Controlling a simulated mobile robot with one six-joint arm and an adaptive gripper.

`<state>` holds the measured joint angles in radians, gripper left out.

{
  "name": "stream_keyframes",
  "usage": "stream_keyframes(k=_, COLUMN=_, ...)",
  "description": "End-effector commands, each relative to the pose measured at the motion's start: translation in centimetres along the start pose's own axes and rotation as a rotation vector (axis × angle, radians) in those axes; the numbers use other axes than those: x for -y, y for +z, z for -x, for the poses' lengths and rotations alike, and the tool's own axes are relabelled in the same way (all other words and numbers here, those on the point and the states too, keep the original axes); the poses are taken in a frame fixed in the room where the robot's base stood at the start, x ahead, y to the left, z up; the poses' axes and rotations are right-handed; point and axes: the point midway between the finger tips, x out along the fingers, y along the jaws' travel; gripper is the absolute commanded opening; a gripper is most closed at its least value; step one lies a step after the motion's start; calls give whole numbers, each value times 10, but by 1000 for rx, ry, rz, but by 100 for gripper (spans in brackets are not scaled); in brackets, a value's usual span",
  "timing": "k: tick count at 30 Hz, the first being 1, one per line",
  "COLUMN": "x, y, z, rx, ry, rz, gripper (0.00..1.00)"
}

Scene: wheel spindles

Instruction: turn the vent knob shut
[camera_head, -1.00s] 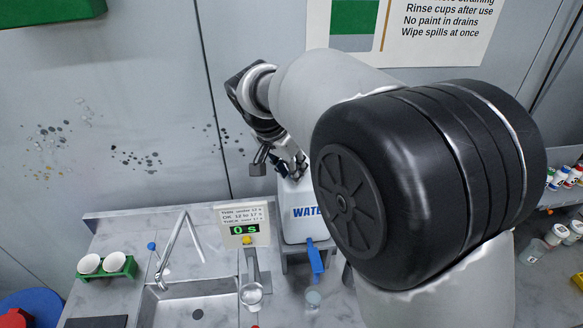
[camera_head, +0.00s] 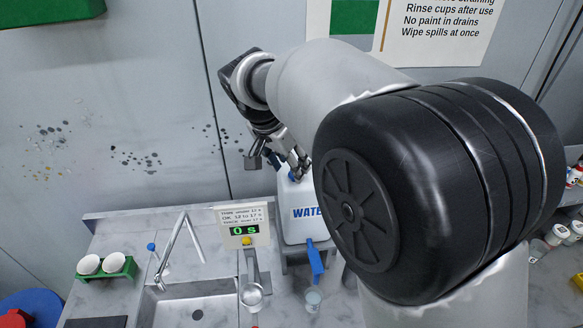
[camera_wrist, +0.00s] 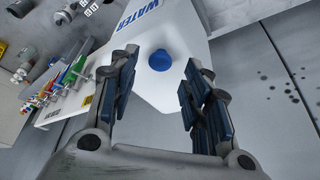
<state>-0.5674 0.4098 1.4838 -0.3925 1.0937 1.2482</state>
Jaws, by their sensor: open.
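The vent knob (camera_wrist: 160,61) is a round blue cap on top of the white water container (camera_head: 297,203). In the wrist view it lies beyond my fingertips, in the gap between them and a little nearer the left finger. My gripper (camera_wrist: 158,75) is open and empty, its two dark padded fingers spread apart. In the head view my gripper (camera_head: 280,170) hangs just above the container's top. There the knob is mostly hidden by the fingers. The wrist view also shows the container's white top (camera_wrist: 190,40), with blue WATER lettering.
A blue tap (camera_head: 316,262) sticks out from the container's front, above a small cup (camera_head: 313,298). A timer box (camera_head: 244,229) reading 0 s stands left of the container. A sink (camera_head: 195,308) and faucet (camera_head: 180,240) are further left. The grey wall is close behind.

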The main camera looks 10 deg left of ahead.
Motion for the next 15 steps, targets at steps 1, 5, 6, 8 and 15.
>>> stream_keyframes(k=1, x=1, y=0, z=12, rx=-2, ry=-5, rz=0, gripper=44)
stream_keyframes(k=5, x=1, y=0, z=41, rx=-2, ry=-4, rz=0, gripper=44)
stream_keyframes(k=6, x=1, y=0, z=50, rx=-3, ry=-5, rz=0, gripper=44)
stream_keyframes(k=8, x=1, y=0, z=61, rx=-2, ry=-4, rz=0, gripper=44)
stream_keyframes(k=15, x=0, y=0, z=91, rx=0, ry=-1, rz=1, gripper=44)
